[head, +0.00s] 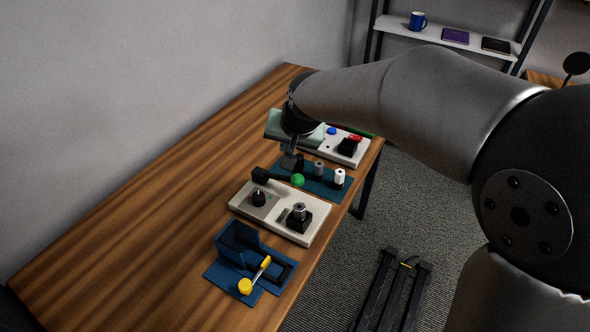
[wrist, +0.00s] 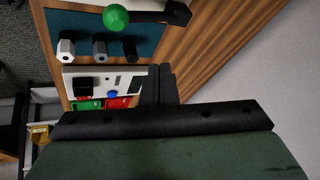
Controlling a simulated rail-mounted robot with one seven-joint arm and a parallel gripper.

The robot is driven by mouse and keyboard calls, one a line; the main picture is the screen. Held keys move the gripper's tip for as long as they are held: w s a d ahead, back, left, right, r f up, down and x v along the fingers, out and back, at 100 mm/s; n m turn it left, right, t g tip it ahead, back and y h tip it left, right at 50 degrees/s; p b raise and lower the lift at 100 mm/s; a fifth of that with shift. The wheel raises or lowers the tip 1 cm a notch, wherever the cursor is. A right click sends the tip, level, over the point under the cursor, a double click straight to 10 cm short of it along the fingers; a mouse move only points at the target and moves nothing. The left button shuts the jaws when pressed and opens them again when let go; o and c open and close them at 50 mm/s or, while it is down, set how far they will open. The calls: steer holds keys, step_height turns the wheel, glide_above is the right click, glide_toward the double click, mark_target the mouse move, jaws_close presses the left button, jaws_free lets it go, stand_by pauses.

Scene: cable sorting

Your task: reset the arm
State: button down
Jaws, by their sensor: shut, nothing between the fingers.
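My gripper (head: 290,160) hangs over the wooden table near the far end, above the left edge of a blue mat. In the wrist view its two dark fingers (wrist: 159,84) are together with nothing between them. The arm reaches in from the right, bent, with the gripper pointing down. I cannot tell the exact height of the fingertips above the mat.
Nearer stand a white panel (head: 272,224) and a blue stand with a yellow-ended tool (head: 245,286). Another panel (head: 361,152) lies beyond. The table's left side (head: 110,240) is clear.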

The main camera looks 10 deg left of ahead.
stand_by(0.7)
steer(key=s+d+f+g+h, duration=0.1)
steer(key=s+d, duration=0.4)
steer(key=d, duration=0.5)
steer(key=s+d+f+g+h, duration=0.15)
steer(key=s+d, duration=0.25)
steer(key=d, duration=0.5)
steer(key=s+d+f+m+g+h, duration=0.1)
steer(key=s+d+f, duration=0.3)
steer(key=s+d, duration=0.6)
steer(key=s+g, duration=0.1)
steer(key=s, duration=0.3)
steer(key=shift+w, duration=0.1)
